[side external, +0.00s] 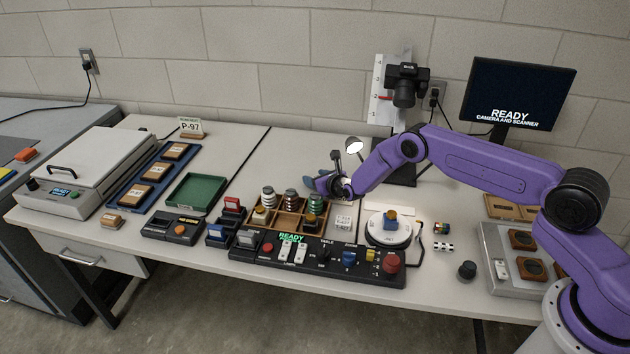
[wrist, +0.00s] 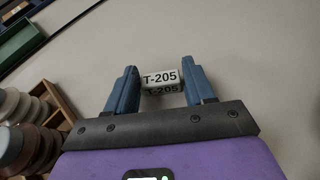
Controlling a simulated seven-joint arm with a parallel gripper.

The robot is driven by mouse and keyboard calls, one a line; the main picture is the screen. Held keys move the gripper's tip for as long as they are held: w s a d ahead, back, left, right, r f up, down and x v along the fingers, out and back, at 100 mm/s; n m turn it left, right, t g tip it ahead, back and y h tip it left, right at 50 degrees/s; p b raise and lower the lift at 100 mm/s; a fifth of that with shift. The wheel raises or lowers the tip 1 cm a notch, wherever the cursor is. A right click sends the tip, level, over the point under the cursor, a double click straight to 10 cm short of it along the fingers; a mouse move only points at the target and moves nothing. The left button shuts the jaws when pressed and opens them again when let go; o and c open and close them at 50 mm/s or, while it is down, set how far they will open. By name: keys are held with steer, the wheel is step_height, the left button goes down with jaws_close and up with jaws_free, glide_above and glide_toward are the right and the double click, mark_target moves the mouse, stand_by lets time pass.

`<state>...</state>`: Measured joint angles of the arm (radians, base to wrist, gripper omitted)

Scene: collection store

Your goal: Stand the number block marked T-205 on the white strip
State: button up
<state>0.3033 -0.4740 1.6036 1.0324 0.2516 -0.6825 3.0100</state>
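The number block marked T-205 (wrist: 160,80) is a small pale block with black lettering on two faces. In the wrist view it sits between the blue fingertips of my gripper (wrist: 160,78), which meet its two ends. The gripper appears shut on it. In the side view my gripper (side external: 322,183) is low over the table behind the wooden compartment tray; the block cannot be made out there. I cannot tell clearly which surface is the white strip.
The wooden compartment tray (side external: 290,222) with striped stacks stands close in front of my gripper. A green tray (side external: 196,192) is to the left. A white turntable (side external: 388,236) with a small blue-and-orange object is to the right. The control panel (side external: 320,262) lies along the front.

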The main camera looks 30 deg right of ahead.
steer(key=c, duration=0.7)
steer(key=shift+o, duration=0.2)
steer(key=shift+r, duration=0.15)
